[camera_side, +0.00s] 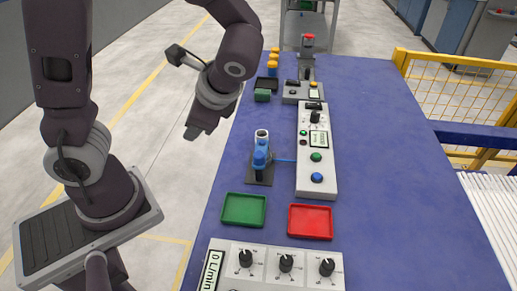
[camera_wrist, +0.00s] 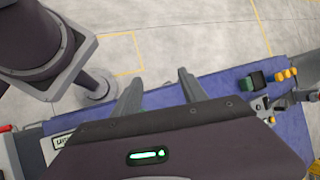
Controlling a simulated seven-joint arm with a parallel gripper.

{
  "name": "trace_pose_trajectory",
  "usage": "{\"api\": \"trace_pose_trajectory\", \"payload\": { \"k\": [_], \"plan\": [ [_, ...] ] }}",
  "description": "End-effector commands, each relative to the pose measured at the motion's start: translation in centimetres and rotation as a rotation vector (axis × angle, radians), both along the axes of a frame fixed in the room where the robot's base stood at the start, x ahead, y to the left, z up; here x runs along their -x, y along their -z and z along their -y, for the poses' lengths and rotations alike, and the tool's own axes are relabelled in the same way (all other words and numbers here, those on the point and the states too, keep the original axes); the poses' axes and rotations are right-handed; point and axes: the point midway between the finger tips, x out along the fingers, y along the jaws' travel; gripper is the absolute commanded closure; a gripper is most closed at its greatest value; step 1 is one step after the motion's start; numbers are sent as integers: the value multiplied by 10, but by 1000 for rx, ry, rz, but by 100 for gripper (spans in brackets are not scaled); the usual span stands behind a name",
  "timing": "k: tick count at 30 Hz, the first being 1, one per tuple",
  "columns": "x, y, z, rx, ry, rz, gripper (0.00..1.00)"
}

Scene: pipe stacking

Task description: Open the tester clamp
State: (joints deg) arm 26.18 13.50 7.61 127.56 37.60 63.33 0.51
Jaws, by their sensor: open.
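The tester clamp (camera_side: 261,157) is a blue fixture on a dark base plate, left of the long white control box on the blue table. A light cylinder with a dark opening (camera_side: 262,135) stands upright at its top. I cannot tell whether the clamp's jaws are open or shut. A thin blue tube runs from it to the box. My gripper (camera_side: 194,131) hangs over the floor beyond the table's left edge, apart from the clamp. In the wrist view my gripper (camera_wrist: 158,88) shows two spread fingers with nothing between them.
The control box (camera_side: 316,178) has a green button (camera_side: 316,157) and a blue button (camera_side: 317,177). A green tray (camera_side: 244,209) and a red tray (camera_side: 311,221) lie empty in front. A dial panel (camera_side: 270,269) stands nearest. The table's right side (camera_side: 390,180) is clear.

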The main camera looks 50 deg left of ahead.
Motion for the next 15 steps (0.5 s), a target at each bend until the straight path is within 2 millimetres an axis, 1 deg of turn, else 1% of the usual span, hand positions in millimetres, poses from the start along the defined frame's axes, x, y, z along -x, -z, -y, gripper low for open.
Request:
{"api": "trace_pose_trajectory", "payload": {
  "k": [1,4,6,9,12,15],
  "plan": [
    [-15,15,-4,-128,111,-92,50],
    [-52,38,-9,-401,350,-238,50],
    [-79,54,-4,-585,519,-316,50],
    [-111,76,10,-807,726,-390,50],
    [-130,92,24,-951,868,-429,50],
    [-139,101,31,-1015,933,-444,50]
  ]
}}
